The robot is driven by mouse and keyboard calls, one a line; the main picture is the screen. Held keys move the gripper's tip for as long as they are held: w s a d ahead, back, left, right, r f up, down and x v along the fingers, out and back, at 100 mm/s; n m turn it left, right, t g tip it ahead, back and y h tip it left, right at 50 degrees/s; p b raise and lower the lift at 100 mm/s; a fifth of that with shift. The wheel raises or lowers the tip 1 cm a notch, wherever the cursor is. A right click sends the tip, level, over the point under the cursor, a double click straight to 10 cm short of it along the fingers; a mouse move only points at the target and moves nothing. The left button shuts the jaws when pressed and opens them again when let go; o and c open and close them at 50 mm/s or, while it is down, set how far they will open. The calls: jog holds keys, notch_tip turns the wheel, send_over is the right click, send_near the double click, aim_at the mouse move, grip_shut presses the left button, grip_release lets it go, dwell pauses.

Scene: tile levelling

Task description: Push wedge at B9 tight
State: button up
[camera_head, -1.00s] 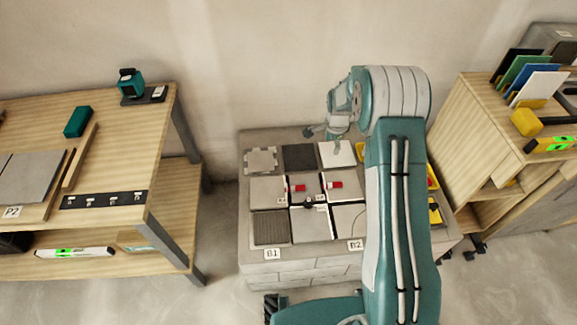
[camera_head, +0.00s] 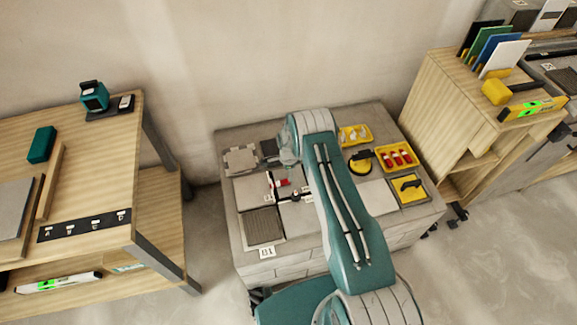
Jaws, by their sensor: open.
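A red wedge with a white end (camera_head: 283,183) sits at a joint between the pale tiles (camera_head: 251,188) on the block-built bench. A dark clip with a black knob (camera_head: 296,194) stands just in front of it. The label B9 cannot be read, so I cannot tell if this wedge is the one at B9. My arm crosses the bench and covers the tiles to the right of the wedge. My gripper is hidden behind my arm's far end, so its fingers and any contact do not show.
A dark ribbed tile (camera_head: 263,226) lies at the bench's front left by label B1 (camera_head: 267,252). Yellow trays (camera_head: 357,135) and (camera_head: 381,163), the second with red wedges, stand at the right. A wooden table (camera_head: 95,180) is left; a wooden cabinet (camera_head: 445,110) is right.

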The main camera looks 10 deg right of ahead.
aim_at(287, 180)
jog(key=f, duration=0.4)
jog(key=shift+a+f, duration=0.1)
jog(key=shift+a, duration=0.25)
jog(key=shift+d+f, duration=0.3)
jog(key=shift+f, duration=0.45)
jog(key=shift+c, duration=0.3)
jog(key=shift+a, duration=0.1)
grip_shut()
